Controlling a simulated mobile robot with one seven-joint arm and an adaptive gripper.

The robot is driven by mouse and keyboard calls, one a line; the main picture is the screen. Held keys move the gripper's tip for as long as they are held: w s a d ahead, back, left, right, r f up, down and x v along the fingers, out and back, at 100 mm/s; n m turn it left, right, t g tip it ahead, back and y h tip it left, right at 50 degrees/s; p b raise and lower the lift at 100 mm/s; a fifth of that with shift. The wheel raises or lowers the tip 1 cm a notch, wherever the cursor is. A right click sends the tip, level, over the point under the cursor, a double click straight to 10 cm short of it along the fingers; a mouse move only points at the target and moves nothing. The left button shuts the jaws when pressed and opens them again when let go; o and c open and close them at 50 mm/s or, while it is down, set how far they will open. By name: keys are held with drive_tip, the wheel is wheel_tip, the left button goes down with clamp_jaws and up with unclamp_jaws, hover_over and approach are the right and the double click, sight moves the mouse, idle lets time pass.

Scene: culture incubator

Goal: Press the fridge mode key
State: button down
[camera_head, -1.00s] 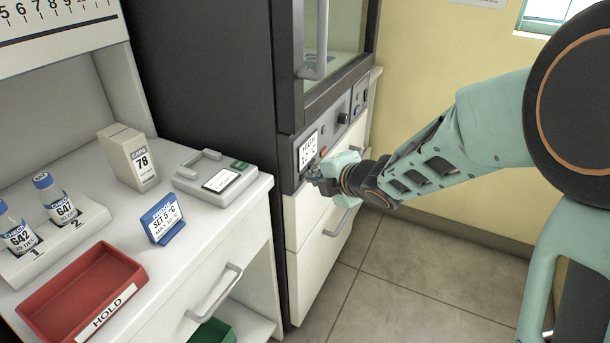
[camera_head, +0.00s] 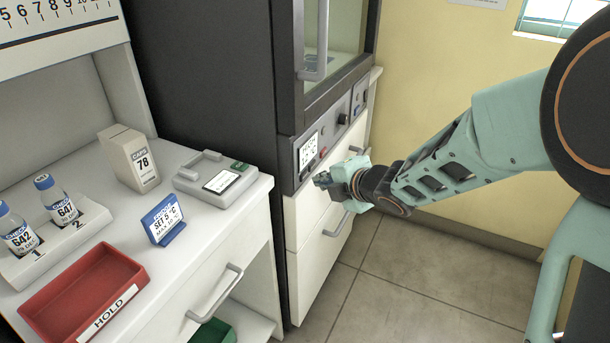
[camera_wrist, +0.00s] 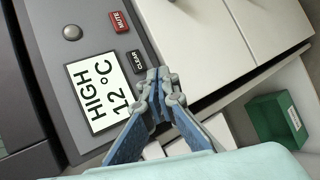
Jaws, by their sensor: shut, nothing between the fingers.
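The fridge control panel (camera_head: 330,132) is below the glass door. Its white display (camera_head: 308,150) reads HIGH 12 °C in the wrist view (camera_wrist: 97,91). Beside the display there are a black CLEAR key (camera_wrist: 137,62), a red MUTE key (camera_wrist: 119,22) and a round grey knob or button (camera_wrist: 72,33). No key marked mode can be read in either view. My gripper (camera_head: 322,181) is shut and empty, just in front of the panel's lower edge. In the wrist view its fingertips (camera_wrist: 158,76) appear beside the CLEAR key; contact cannot be told.
White drawers (camera_head: 318,225) with bar handles are below the panel. On the left bench are a blue-framed sign (camera_head: 163,220) reading SET 5 °C, a grey device (camera_head: 215,178), a CAPS box (camera_head: 130,158), bottles and a red HOLD tray (camera_head: 85,290). Floor to the right is clear.

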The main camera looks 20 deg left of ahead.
drive_tip(key=d+p, duration=0.1)
drive_tip(key=d, duration=0.3)
drive_tip(key=shift+s+d, duration=0.15)
drive_tip(key=shift+d, duration=0.05)
idle(0.6)
